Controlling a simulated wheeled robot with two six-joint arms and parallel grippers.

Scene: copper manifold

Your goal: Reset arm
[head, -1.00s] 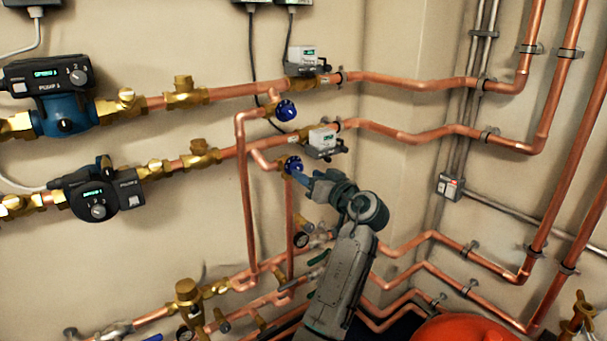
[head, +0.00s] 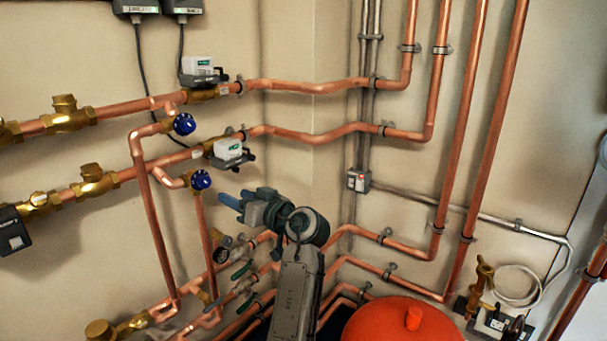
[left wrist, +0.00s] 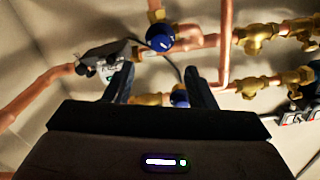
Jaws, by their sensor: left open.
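My left gripper (head: 228,200) is in front of the pipe wall, its fingertips pointing left, just right of and below the lower blue valve knob (head: 200,179). A second blue valve knob (head: 184,123) sits above it on the upper branch. In the left wrist view the gripper's two dark fingers (left wrist: 160,85) are spread apart with nothing held between them. One blue knob (left wrist: 180,96) shows beyond the gap, and another blue knob (left wrist: 160,38) shows higher in that picture. My right gripper is not in view.
Copper pipes (head: 310,137) run along the wall and around the corner. Small grey-white actuators (head: 228,150) sit near the knobs. Lower pipes with green levers (head: 240,271) lie below my left forearm. A red rounded vessel (head: 380,320) stands at the bottom right.

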